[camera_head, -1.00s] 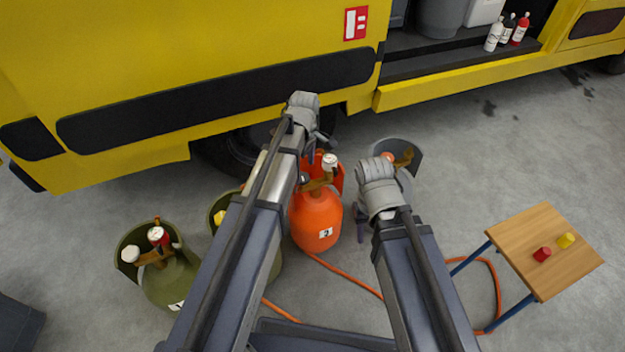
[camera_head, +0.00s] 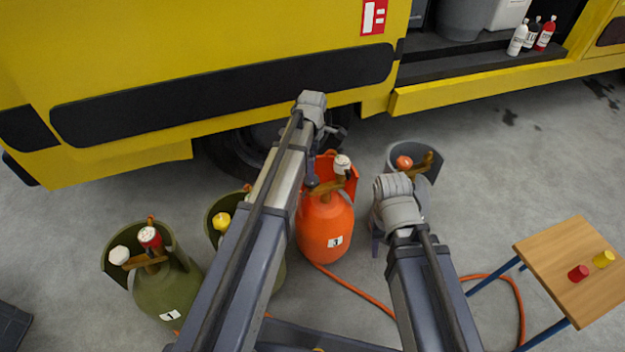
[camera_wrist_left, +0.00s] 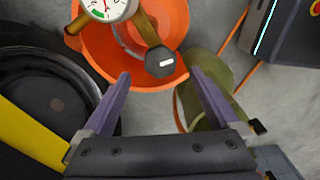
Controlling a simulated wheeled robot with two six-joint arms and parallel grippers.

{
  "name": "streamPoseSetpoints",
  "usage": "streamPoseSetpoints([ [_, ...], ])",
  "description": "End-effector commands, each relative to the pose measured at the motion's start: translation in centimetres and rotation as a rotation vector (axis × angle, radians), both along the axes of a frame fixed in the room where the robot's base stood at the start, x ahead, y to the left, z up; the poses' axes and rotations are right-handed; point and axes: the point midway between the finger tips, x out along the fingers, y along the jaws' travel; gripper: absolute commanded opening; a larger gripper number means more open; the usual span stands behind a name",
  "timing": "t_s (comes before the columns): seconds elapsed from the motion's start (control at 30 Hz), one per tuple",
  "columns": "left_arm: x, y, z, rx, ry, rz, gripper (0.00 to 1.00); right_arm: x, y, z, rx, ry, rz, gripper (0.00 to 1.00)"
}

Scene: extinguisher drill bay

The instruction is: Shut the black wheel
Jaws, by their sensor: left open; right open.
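An orange cylinder (camera_head: 325,226) with a numbered label stands upright in the middle of the head view, its orange collar open around a brass valve. In the left wrist view, the black wheel (camera_wrist_left: 160,62), with a white mark on its face, sits at the end of the brass valve stem, beside a white-faced gauge (camera_wrist_left: 108,8). My left gripper (camera_wrist_left: 161,76) is open, its fingertips on either side of the wheel's line of view; I cannot tell if they touch it. In the head view its own wrist partly hides it. My right gripper (camera_head: 377,240) is open and empty, right of the cylinder.
Two green cylinders (camera_head: 168,295) stand at left, the second partly behind my left arm. A grey cylinder (camera_head: 420,155) stands behind my right wrist. A wooden table (camera_head: 565,250) with two caps is at right. An orange hose (camera_head: 345,288) crosses the floor. A yellow truck (camera_head: 220,45) closes the back.

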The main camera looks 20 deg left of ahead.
Motion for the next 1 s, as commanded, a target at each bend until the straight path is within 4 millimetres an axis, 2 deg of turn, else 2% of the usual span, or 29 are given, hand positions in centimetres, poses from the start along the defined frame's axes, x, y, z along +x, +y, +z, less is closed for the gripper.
streamPoseSetpoints([
  [0.03, 0.0, 0.0, -1.3, 0.000, 0.000, -0.001, 0.95, 0.0, 0.0, -1.3, 0.000, 0.000, 0.001, 0.50],
  [0.33, 0.0, 0.0, -5.0, 0.000, 0.000, -0.001, 0.95, 0.0, 0.1, -5.0, 0.005, 0.000, 0.009, 0.50],
  [0.5, 0.0, 0.0, -5.7, 0.000, 0.000, -0.001, 0.95, 0.0, 0.1, -5.7, 0.007, 0.000, 0.011, 0.50],
  [0.77, 0.0, 0.0, -5.6, 0.000, 0.000, -0.001, 0.95, 0.0, 0.2, -5.6, 0.007, 0.000, 0.011, 0.50],
  [1.0, 0.0, 0.0, -5.6, 0.000, 0.000, -0.001, 0.68, 0.0, 0.2, -5.6, 0.007, 0.000, 0.011, 0.50],
])
